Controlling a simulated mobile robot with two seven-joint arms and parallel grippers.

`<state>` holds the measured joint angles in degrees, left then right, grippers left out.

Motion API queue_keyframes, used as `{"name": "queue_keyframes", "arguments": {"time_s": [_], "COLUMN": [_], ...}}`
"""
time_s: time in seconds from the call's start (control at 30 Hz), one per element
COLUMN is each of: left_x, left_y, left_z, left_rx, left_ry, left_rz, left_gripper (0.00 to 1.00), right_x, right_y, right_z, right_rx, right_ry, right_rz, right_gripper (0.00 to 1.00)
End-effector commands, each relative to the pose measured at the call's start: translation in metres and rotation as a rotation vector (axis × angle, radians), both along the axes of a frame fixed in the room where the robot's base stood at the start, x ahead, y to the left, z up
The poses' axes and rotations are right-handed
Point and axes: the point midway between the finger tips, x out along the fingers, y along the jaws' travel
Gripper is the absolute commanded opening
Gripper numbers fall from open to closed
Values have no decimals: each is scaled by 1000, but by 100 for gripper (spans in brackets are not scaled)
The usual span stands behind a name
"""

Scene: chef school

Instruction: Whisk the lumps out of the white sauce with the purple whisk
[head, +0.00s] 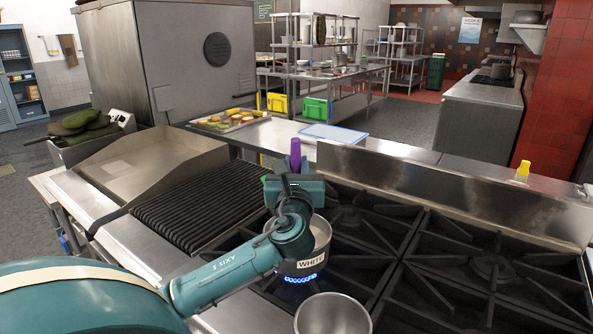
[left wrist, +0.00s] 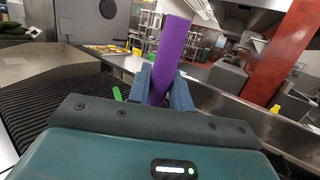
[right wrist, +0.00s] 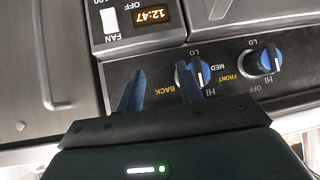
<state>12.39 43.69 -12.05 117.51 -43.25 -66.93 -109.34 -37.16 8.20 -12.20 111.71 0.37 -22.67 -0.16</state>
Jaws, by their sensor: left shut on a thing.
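The purple whisk (head: 295,152) stands handle-up above the pot, and its handle (left wrist: 170,58) rises between the fingers in the left wrist view. My left gripper (head: 295,183) is shut on that handle, over the pot. The steel pot (head: 322,240) is labelled "WHITE" and sits on a burner with a blue flame (head: 300,278). My left arm and gripper hide most of the pot's inside, so the sauce, any lumps and the whisk's wires cannot be made out. My right gripper (right wrist: 160,78) is open and empty, in front of a panel with blue knobs (right wrist: 192,75).
A steel bowl (head: 333,315) stands in front of the pot. A ridged grill (head: 205,205) lies to the left, and empty burner grates (head: 470,260) to the right. A green handle (left wrist: 117,93) shows beside the whisk. A yellow-topped bottle (head: 523,170) stands at the back right.

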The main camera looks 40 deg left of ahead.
Motion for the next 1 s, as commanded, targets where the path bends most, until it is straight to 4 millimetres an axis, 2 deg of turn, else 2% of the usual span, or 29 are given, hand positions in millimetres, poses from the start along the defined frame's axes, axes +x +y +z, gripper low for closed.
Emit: {"name": "queue_keyframes", "arguments": {"time_s": [0.1, 0.8, 1.0], "left_x": [0, 0, 0], "left_y": [0, 0, 0], "left_z": [15, 85, 96], "left_rx": [1, 2, 2], "left_ry": [-6, -6, -2], "left_rz": [-2, 0, -1], "left_gripper": [0, 0, 0], "right_x": [0, 0, 0], "right_y": [0, 0, 0], "right_z": [0, 0, 0], "right_rx": [0, 0, 0], "right_ry": [0, 0, 0], "right_rz": [0, 0, 0], "right_gripper": [36, 36, 36]}}
